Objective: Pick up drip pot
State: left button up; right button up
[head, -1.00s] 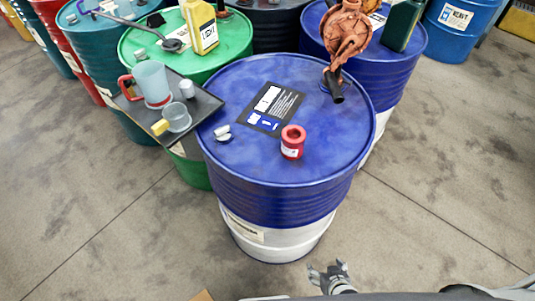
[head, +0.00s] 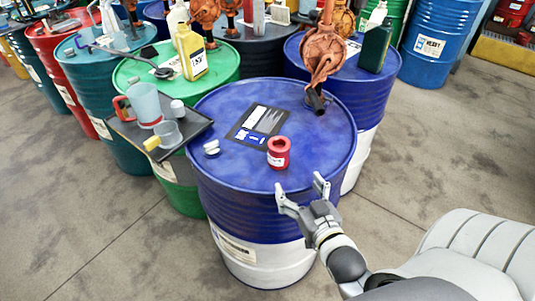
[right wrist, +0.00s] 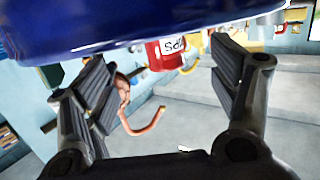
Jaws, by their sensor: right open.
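A small red pot (head: 278,153) with a white label and a dark round opening stands upright on the blue drum (head: 230,110), near its front right edge. It best fits the drip pot. My right gripper (head: 301,188) is open and empty at the drum's front rim, below and slightly right of the pot. In the right wrist view, the red pot (right wrist: 172,52) appears upside down between the spread fingers of the right gripper (right wrist: 160,88), beyond them and not touched. My left gripper is not in view.
A dark tray (head: 185,148) at left holds a clear jug (head: 145,103) with a red handle and a small cup (head: 167,133). A dark label sheet (head: 257,124) and small caps (head: 211,148) lie on the drum. A rusty pump (head: 323,55) stands behind.

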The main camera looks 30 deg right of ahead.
aim_at(283, 161)
jog(key=x, duration=0.3)
jog(key=shift+w+d+r, duration=0.1)
jog(key=shift+w+r, duration=0.1)
jog(key=shift+w, duration=0.2)
jog(key=shift+w+d+p, duration=0.15)
jog(key=shift+w+p, duration=0.25)
jog(key=shift+w, duration=0.3)
jog(key=shift+w+d+f, duration=0.1)
jog(key=shift+w+f, duration=0.15)
jog(key=shift+w, duration=0.35)
jog(key=x, duration=0.2)
jog(key=p+x, duration=0.1)
jog(key=x, duration=0.1)
jog(key=shift+w+r, duration=0.15)
jog(key=shift+w, duration=0.15)
jog(key=shift+w+p, duration=0.25)
jog(key=shift+p, duration=0.05)
jog(key=c, duration=1.2)
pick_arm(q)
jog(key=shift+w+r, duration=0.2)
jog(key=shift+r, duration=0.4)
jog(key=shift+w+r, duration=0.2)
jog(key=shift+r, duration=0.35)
pick_arm(e)
jog(key=shift+c, duration=0.7)
